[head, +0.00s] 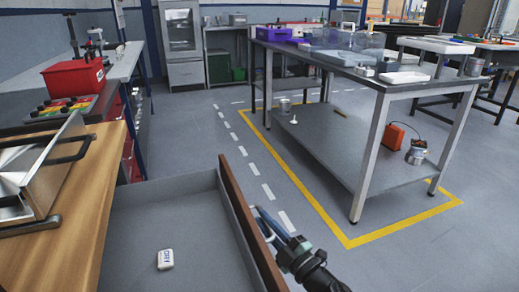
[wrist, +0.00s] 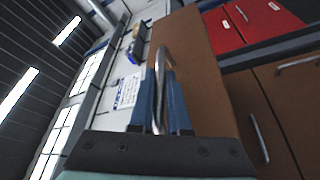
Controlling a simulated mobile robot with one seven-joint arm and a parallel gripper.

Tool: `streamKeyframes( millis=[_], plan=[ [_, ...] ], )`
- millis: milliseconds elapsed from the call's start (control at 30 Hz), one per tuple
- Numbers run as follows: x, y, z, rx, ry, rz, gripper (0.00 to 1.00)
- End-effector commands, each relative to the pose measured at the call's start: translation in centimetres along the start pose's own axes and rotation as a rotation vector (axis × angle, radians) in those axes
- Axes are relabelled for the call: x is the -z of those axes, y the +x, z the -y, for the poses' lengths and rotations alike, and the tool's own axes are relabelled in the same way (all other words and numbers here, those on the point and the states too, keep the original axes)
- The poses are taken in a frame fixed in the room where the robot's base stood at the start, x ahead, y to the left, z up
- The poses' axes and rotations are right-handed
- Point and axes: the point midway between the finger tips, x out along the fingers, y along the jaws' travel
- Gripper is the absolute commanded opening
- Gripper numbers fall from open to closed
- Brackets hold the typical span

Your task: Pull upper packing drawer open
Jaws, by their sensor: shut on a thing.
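The upper packing drawer stands open in the head view, its grey inside showing and its brown front panel (head: 247,225) well out from the wooden bench top. A small white packet (head: 165,259) with dark lettering lies on the drawer floor. My gripper (head: 265,222) is at the outer side of the front panel. In the wrist view my gripper (wrist: 161,90) has its blue fingers closed around the curved metal handle (wrist: 162,58) of the brown drawer front (wrist: 195,70). In the head view the handle is mostly hidden.
The wooden bench top (head: 85,205) bears a metal device at the left. A grey workbench (head: 340,145) stands across the aisle inside yellow floor lines. Open floor lies between. The wrist view shows another brown front (wrist: 285,110) and red drawers (wrist: 250,22).

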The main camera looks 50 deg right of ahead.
Motion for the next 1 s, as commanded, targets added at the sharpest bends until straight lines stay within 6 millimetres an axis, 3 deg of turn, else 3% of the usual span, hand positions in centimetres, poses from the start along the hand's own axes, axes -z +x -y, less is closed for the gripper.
streamKeyframes(
  millis=[267, 300, 433, 767, 867, 1000],
  plan=[
    [-0.1, 0.0, 0.0, 0.001, 0.0, 0.003, 0.0],
    [-0.1, 0.0, 0.0, 0.001, 0.0, 0.004, 0.22],
    [-0.1, 0.0, 0.0, 0.0, 0.0, 0.003, 0.45],
    [0.0, -0.2, 0.0, 0.0, 0.0, 0.002, 0.45],
    [0.0, -1.1, -0.2, -0.001, 0.0, 0.003, 0.45],
    [0.0, -3.8, -0.3, -0.002, 0.002, 0.007, 0.45]
  ],
)
